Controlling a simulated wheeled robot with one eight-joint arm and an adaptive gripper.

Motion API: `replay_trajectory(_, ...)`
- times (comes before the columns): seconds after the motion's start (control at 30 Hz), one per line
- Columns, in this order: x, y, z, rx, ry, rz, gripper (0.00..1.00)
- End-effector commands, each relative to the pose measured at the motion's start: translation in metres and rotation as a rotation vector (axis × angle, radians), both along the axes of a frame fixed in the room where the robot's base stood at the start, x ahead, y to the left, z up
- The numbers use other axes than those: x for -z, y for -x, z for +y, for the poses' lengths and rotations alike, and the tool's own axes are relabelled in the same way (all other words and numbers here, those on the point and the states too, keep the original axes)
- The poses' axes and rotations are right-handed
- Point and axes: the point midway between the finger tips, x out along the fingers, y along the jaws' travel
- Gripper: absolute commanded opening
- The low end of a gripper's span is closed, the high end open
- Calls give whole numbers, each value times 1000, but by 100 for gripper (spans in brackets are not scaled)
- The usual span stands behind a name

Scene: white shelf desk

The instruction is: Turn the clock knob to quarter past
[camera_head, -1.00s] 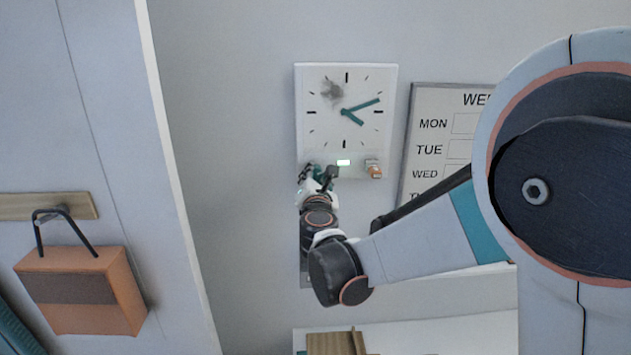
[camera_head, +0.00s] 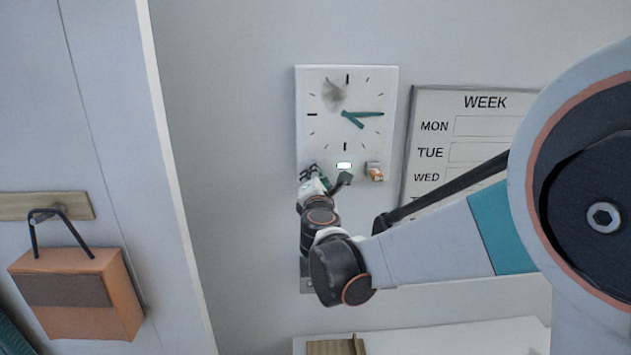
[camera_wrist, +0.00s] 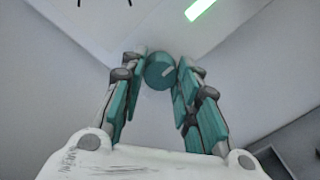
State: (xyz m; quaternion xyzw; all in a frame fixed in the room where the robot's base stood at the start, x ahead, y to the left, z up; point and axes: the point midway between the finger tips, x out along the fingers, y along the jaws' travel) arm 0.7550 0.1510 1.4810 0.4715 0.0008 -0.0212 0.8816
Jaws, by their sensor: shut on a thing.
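The white clock panel (camera_head: 325,140) hangs on the wall. Its longer teal hand (camera_head: 367,114) points straight right, at the three o'clock mark, and its shorter teal hand (camera_head: 356,123) points down and right. My gripper (camera_head: 318,180) is at the panel's lower left. In the wrist view its teal fingers (camera_wrist: 157,78) are on both sides of the knob, shut on it. In the head view my gripper hides the knob.
A lit green-white indicator (camera_head: 344,166) is right of my gripper, with a copper-coloured fitting (camera_head: 375,172) further right. A week board (camera_head: 425,105) hangs right of the clock. An orange bag-like box (camera_head: 75,295) hangs at left. A white shelf (camera_head: 440,335) lies below.

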Motion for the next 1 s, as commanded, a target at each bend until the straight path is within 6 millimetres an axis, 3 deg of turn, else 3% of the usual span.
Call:
replay_trajectory(0.1, 0, 0, 0, 1, 0, 0, 6)
replay_trajectory(0.13, 0, 0, 0, 1, 0, 0, 32)
replay_trajectory(0.2, 0, 0, 0, 1, 0, 0, 47)
replay_trajectory(0.23, 0, 0, 0, 1, 0, 0, 50)
replay_trajectory(0.77, 0, 0, 0, 0, 17, 0, 50)
replay_trajectory(1.0, -2, 0, 0, -1, 198, 0, 50)
